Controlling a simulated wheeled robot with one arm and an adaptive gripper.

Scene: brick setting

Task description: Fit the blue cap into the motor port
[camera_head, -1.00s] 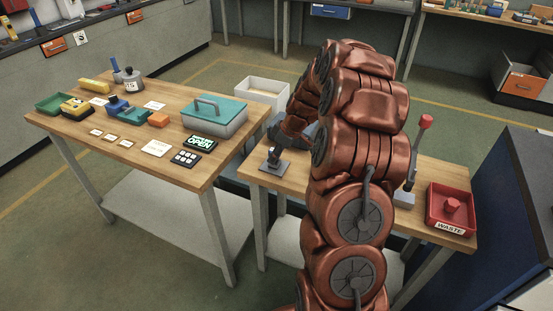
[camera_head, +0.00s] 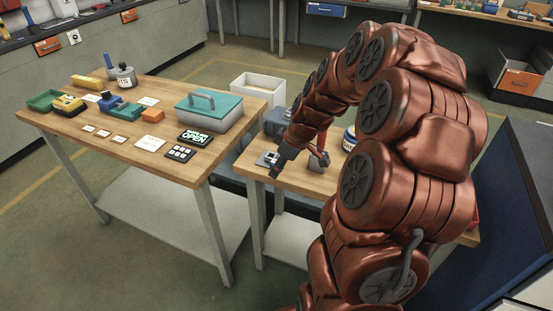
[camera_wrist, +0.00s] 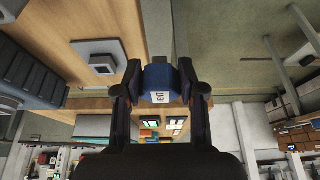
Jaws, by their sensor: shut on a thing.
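My gripper (camera_wrist: 158,85) is shut on the blue cap (camera_wrist: 160,76), a small blue block with a white label, held between the fingertips in the wrist view. In the head view my gripper (camera_head: 277,166) is at the left end of the right bench; the cap is too small there to make out. A grey square plate with a dark square fitting (camera_wrist: 100,45) lies on the wood left of the cap in the wrist view, apart from it. A dark blue-grey ribbed body, perhaps the motor (camera_wrist: 28,75), lies further left. I cannot make out the port for certain.
The left table (camera_head: 75,122) holds a teal-lidded box (camera_head: 222,118), an OPEN sign (camera_head: 194,138) and several small parts. A white bin (camera_head: 258,88) stands behind the gap between tables. A jar (camera_head: 349,138) stands beside my arm, which hides much of the right bench.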

